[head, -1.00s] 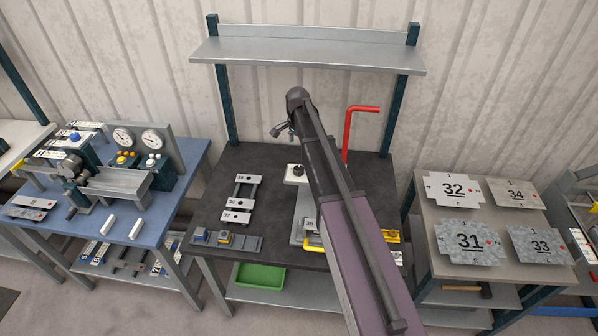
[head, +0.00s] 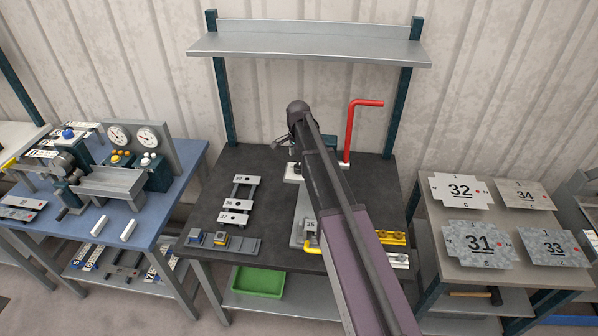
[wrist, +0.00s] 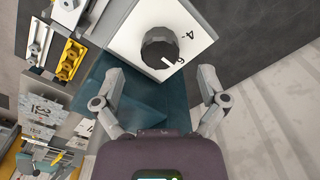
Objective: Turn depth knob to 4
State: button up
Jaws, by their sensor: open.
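The depth knob (wrist: 160,48) is a round black knob on a white plate (wrist: 127,40), near the top of the wrist view. A white pointer mark on the knob faces lower right, towards a small digit that I cannot read clearly. A "4" is printed on the plate at the knob's upper right. My gripper (wrist: 160,77) is open and empty, its two fingers apart, with the knob ahead between and beyond the tips. In the head view my gripper (head: 284,143) is above the bench's back half, and my arm partly hides the white plate (head: 290,177).
A red bent lever (head: 349,130) stands upright to the right of my arm. Numbered plates (head: 235,205) lie on the dark bench left of the plate. A yellow-and-grey fixture (head: 390,238) is at the right. A shelf (head: 310,47) spans the back above the bench.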

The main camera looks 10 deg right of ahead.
aim_at(299, 166)
jog(key=shift+f+b, duration=1.85)
jog(key=shift+f, duration=0.3)
jog(key=c, duration=1.1)
